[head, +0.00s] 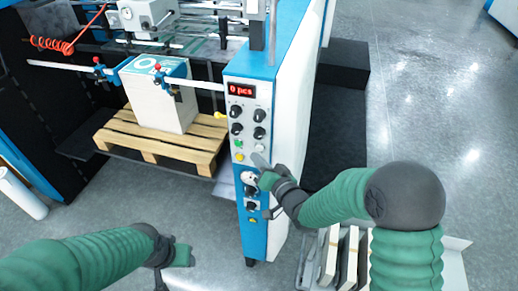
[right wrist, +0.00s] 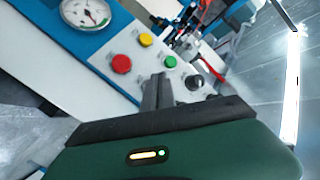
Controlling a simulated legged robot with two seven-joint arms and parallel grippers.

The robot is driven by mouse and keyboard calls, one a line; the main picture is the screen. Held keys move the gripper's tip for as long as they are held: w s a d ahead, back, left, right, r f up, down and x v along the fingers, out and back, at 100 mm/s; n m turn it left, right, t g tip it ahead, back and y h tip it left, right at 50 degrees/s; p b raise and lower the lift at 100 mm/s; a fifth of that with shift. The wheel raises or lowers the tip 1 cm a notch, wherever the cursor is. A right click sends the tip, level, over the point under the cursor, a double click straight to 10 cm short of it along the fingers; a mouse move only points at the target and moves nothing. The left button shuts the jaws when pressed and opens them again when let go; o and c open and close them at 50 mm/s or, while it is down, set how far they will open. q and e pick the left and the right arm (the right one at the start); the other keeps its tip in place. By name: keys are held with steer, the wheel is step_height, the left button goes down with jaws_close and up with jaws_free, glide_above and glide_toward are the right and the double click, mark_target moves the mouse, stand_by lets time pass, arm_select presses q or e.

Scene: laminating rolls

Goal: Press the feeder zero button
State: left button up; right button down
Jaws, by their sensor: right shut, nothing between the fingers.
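The control panel (head: 234,115) is a grey plate on the blue machine post, with a red display reading "0 pcs", black knobs and small buttons. A green button (head: 237,143) and a yellow button (head: 240,157) show on its lower part. The right wrist view shows a red button (right wrist: 121,64), a yellow button (right wrist: 145,40), a green button (right wrist: 169,62) and a black knob (right wrist: 194,82). No readable label marks the feeder zero button. My right gripper (head: 259,163) is shut and empty, its tips close to the lower panel; contact cannot be told. My left gripper (head: 181,256) hangs low, away from the panel.
A paper stack (head: 160,98) sits on a wooden pallet (head: 190,150) left of the post. A round gauge (right wrist: 86,13) is beside the buttons in the wrist view. A tray with boards (head: 340,258) stands at lower right.

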steer(key=s, duration=0.1)
steer(key=s+a, duration=0.1)
steer(key=s, duration=0.2)
steer(key=shift+s+a+b, duration=0.25)
steer(key=shift+b, duration=0.05)
stand_by(0.4)
steer(key=s+d+f+n+g+h+b, duration=0.1)
steer(key=s+d+f+g+h+b, duration=0.45)
steer(key=d+f, duration=0.6)
steer(key=s+d+f+g+h+b, duration=0.1)
steer(key=s+d+f+g+b, duration=0.1)
steer(key=s, duration=0.6)
steer(key=s+d+f+n+g+h+b, duration=0.1)
steer(key=s+d+f+g, duration=0.3)
steer(key=s, duration=0.4)
steer(key=shift+s+d+f+b, duration=0.4)
steer(key=shift+d+f+b, duration=0.2)
steer(key=shift+d, duration=0.35)
